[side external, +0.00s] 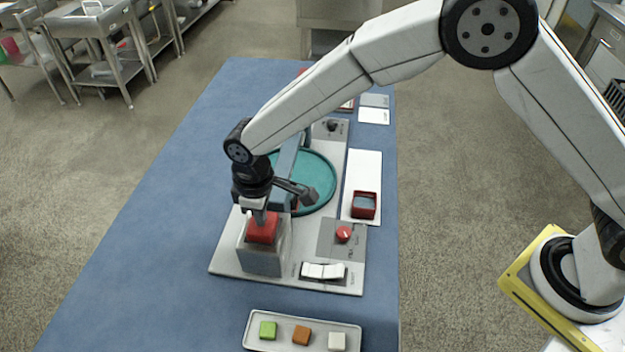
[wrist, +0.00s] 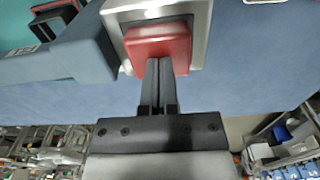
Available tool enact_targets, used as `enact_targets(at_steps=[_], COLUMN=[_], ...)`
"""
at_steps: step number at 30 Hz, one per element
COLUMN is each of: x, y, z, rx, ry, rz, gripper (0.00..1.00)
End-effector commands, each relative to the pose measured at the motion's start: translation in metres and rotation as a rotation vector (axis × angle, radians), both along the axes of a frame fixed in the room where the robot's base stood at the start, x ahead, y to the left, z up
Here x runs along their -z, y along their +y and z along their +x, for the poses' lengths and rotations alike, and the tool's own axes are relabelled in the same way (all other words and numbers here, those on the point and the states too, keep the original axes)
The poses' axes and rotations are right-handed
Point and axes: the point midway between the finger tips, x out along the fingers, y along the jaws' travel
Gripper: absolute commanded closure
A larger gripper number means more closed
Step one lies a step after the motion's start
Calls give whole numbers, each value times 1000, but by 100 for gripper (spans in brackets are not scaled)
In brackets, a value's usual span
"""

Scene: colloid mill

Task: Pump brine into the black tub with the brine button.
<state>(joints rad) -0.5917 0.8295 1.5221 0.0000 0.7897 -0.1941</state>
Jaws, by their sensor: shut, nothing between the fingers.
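My gripper (side external: 261,217) is shut and empty. It points down at a red block (side external: 262,233) in the top of a square metal housing (side external: 262,261). In the wrist view my closed fingertips (wrist: 163,64) overlap the near edge of the red block (wrist: 160,42); whether they touch it I cannot tell. A red knob (side external: 344,235) and a white rocker switch (side external: 323,271) are on the grey base plate (side external: 232,267). Their lettering is too small to read, so I cannot tell which control is the brine button. I cannot make out a black tub.
A teal round dish (side external: 317,180) lies behind the housing, partly hidden by my arm. A dark red square container (side external: 364,205) stands on a white board (side external: 366,168). A tray (side external: 254,338) with green, orange and white cubes is in front. The blue table (side external: 150,240) is clear at left.

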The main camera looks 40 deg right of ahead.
Motion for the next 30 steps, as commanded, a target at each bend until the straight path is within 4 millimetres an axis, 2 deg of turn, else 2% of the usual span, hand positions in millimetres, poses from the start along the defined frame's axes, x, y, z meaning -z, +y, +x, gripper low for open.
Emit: enact_targets(at_steps=[30], x=[15], y=[0], z=[0], rx=[0], ry=[1], rz=[-1], gripper=[100])
